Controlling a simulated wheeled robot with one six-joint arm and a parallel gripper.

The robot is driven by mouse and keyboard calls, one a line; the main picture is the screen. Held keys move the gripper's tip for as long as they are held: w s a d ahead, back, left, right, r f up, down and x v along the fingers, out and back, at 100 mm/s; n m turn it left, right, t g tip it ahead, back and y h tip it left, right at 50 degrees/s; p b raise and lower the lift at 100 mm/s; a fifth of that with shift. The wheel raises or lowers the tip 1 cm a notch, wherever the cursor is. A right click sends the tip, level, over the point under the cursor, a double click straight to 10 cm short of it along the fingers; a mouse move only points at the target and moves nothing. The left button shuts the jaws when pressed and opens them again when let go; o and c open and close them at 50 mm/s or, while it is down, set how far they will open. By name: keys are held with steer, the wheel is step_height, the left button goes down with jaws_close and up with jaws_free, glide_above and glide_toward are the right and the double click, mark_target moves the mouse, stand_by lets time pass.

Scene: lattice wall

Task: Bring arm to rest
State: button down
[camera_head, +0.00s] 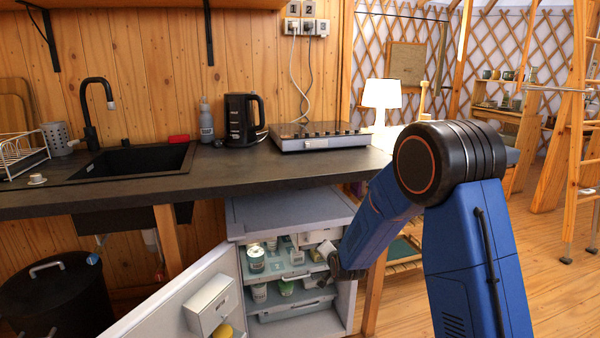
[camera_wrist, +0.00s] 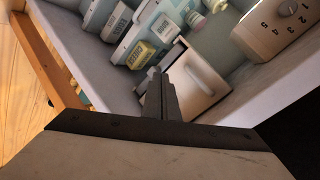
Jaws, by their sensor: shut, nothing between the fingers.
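My blue arm (camera_head: 468,260) reaches from the right of the head view, bent at its black joint, with the forearm sloping down to the left. My gripper (camera_head: 333,262) is at the right side of the open fridge (camera_head: 285,210), in front of its shelves. In the wrist view my gripper (camera_wrist: 160,78) has its dark fingers together, with nothing held. They point into the fridge, close to a pale box-like drawer (camera_wrist: 203,80). Whether the fingers touch anything is not clear.
The fridge door (camera_head: 165,305) stands open to the left. The dark counter (camera_head: 190,185) overhangs the fridge, and a wooden leg (camera_head: 374,292) stands on its right. Cartons (camera_wrist: 145,25) and a dial panel (camera_wrist: 280,25) show inside. The wooden floor at right looks open.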

steer(key=s+d+r+n+g, duration=0.1)
steer(key=s+d+r, duration=0.35)
steer(key=s, duration=0.25)
steer(key=s+d+r+n+g+h, duration=0.1)
steer(key=s+d+r+n, duration=0.15)
steer(key=s+r, duration=0.4)
steer(key=s+d+r+n+g, duration=0.1)
steer(key=s+d+r+g, duration=0.1)
steer(key=s+d+r, duration=0.45)
steer(key=s+d+n+g, duration=0.1)
steer(key=s+d+n, duration=0.1)
steer(key=s, duration=1.4)
steer(key=s+d+r+n+g+h, duration=0.1)
steer(key=s+d, duration=0.3)
steer(key=s, duration=1.3)
steer(key=shift+s+d+r+n+g+h, duration=0.2)
steer(key=shift+n+g+h, duration=0.1)
steer(key=shift+n+g, duration=0.35)
steer(key=shift+w, duration=0.1)
